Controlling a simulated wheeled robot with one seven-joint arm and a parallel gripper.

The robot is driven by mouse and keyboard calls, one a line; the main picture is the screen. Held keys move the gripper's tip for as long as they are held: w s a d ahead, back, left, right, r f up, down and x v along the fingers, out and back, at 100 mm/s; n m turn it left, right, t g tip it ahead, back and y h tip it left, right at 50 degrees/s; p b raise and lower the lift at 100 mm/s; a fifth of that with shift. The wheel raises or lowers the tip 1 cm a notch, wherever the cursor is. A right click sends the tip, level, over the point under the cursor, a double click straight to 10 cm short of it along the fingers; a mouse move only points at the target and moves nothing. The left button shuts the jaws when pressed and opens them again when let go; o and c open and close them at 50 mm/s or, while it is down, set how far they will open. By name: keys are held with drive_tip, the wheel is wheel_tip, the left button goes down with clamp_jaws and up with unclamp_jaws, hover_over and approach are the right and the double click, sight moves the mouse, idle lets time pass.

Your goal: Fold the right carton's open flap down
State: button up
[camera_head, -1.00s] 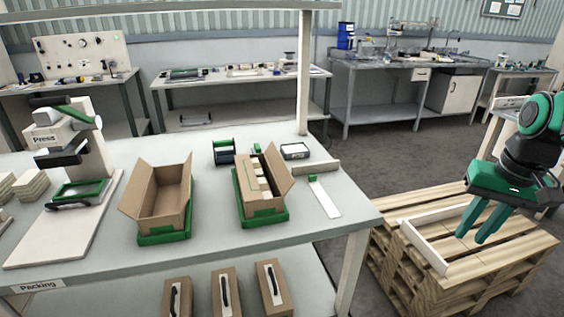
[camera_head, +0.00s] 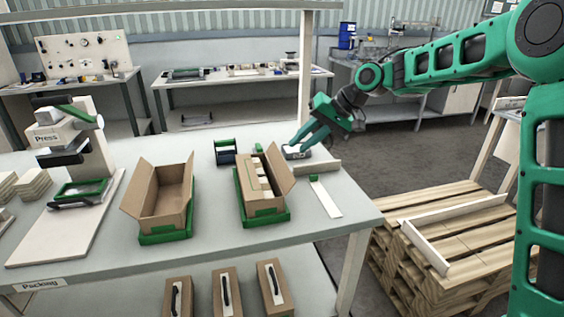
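The right carton (camera_head: 264,206) stands in a green tray (camera_head: 266,221) on the packing table. Its open flap (camera_head: 281,168) stands up along the right side and leans outward. Pale items (camera_head: 264,178) show inside the carton. My gripper (camera_head: 298,146) is behind and to the right of this carton, apart from the flap. Its fingers point down and left over a small dark-framed box (camera_head: 297,153) and partly hide it. The fingers are too small in view to tell their gap or any contact with that box.
The left carton (camera_head: 166,198) stands open in its own green tray (camera_head: 165,236). A dark green-edged holder (camera_head: 225,155) is behind the cartons. A white strip (camera_head: 326,200) lies to the right. A table post (camera_head: 304,85) rises close behind my gripper. A press (camera_head: 75,140) stands left.

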sight(282, 159)
drive_tip(key=x, duration=0.9)
drive_tip(key=shift+w+f, duration=0.15)
drive_tip(key=shift+f, duration=0.15)
clamp_jaws()
drive_tip(key=shift+a, duration=0.3)
drive_tip(key=shift+d, duration=0.15)
